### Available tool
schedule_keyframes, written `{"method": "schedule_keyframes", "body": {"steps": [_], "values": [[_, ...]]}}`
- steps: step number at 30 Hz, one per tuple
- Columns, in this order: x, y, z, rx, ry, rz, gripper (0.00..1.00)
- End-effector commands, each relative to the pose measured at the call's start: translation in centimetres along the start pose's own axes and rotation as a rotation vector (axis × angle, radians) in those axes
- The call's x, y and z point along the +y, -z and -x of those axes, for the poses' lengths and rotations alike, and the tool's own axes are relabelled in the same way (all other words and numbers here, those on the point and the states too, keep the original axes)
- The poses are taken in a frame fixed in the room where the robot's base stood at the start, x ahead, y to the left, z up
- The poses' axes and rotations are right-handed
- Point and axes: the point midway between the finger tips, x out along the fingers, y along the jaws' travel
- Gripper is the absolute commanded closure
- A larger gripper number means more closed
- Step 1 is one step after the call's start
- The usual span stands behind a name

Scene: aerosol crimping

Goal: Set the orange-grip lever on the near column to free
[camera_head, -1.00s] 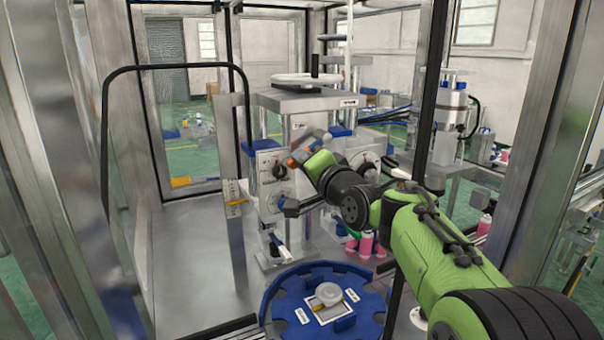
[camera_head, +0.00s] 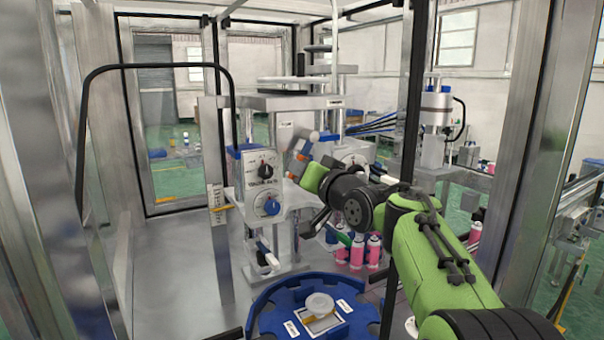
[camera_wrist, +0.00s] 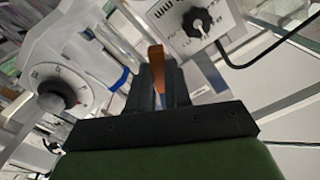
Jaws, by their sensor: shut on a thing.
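In the head view small orange patches show at the gripper, and I cannot tell there which belong to the lever. The lever's shaft, its pivot and any marking for free are hidden. A metal column (camera_head: 285,134) of the machine stands close behind the gripper.
A blue rotary table (camera_head: 264,319) lies below. Pink cans (camera_head: 357,251) stand below my wrist. Frame posts (camera_head: 410,120) surround the cell.

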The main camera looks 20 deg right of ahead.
Motion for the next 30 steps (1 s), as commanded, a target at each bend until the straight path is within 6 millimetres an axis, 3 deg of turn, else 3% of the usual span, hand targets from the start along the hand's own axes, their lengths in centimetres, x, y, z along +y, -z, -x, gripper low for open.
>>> {"method": "schedule_keyframes", "body": {"steps": [10, 11, 15, 25, 30], "values": [[0.2, -0.2, 0.0, -0.007, -0.005, 0.006, 1.0], [0.2, -0.2, 0.0, -0.007, -0.005, 0.006, 0.77], [0.2, -0.1, 0.0, -0.005, -0.004, 0.005, 0.56], [0.2, 0.0, 0.6, -0.001, -0.005, 0.005, 0.56], [0.3, -0.1, 4.3, 0.002, -0.006, 0.007, 0.56]]}}
